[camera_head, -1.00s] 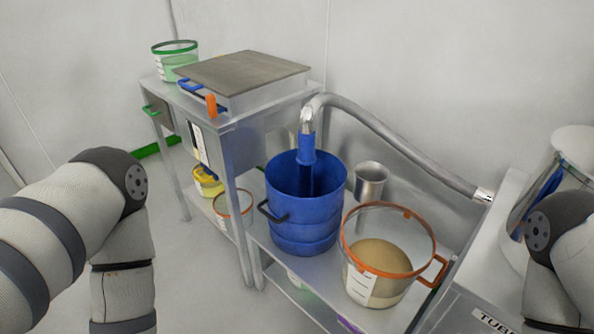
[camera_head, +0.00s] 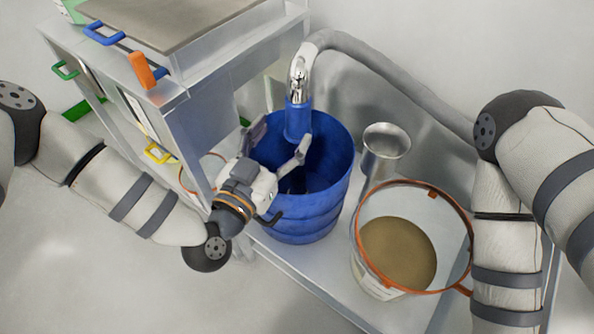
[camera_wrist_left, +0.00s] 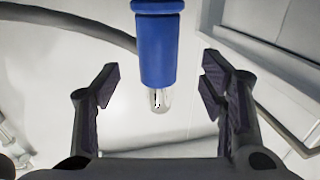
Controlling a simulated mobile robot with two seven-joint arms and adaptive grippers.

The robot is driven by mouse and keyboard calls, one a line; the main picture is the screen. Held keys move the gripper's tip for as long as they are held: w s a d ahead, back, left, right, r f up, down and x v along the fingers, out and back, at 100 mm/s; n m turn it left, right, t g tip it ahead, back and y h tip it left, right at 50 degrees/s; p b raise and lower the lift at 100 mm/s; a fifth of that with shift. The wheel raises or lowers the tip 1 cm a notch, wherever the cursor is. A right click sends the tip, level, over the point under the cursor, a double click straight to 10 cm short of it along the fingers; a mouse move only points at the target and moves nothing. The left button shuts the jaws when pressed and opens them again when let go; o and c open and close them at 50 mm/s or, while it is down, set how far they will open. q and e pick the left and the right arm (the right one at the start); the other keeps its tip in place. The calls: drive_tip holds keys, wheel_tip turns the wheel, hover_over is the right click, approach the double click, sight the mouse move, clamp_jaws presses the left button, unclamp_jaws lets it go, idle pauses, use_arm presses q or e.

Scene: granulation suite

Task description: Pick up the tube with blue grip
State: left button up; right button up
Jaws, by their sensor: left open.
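The tube's blue grip (camera_head: 298,118) stands upright at the mouth of the blue bucket, below a shiny metal elbow (camera_head: 298,78) and a grey hose (camera_head: 390,90). Its lower end is hidden inside the bucket. My left gripper (camera_head: 281,138) is open over the bucket, with its fingers pointing at the grip. In the left wrist view the blue grip (camera_wrist_left: 157,45) and a metal end lie between the two spread fingers of the gripper (camera_wrist_left: 159,80), with gaps on both sides. My right arm shows at the right, but its gripper is out of view.
The blue bucket (camera_head: 310,205) stands on a metal table beside a clear tub with an orange rim (camera_head: 425,185) and a steel cup (camera_head: 386,142). A metal cabinet with coloured handles (camera_head: 190,110) is close on the left.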

sight(293, 121)
use_arm(q)
drive_tip(key=x, duration=0.7)
drive_tip(key=shift+d, duration=0.2)
drive_tip(key=shift+r, duration=0.1)
clamp_jaws()
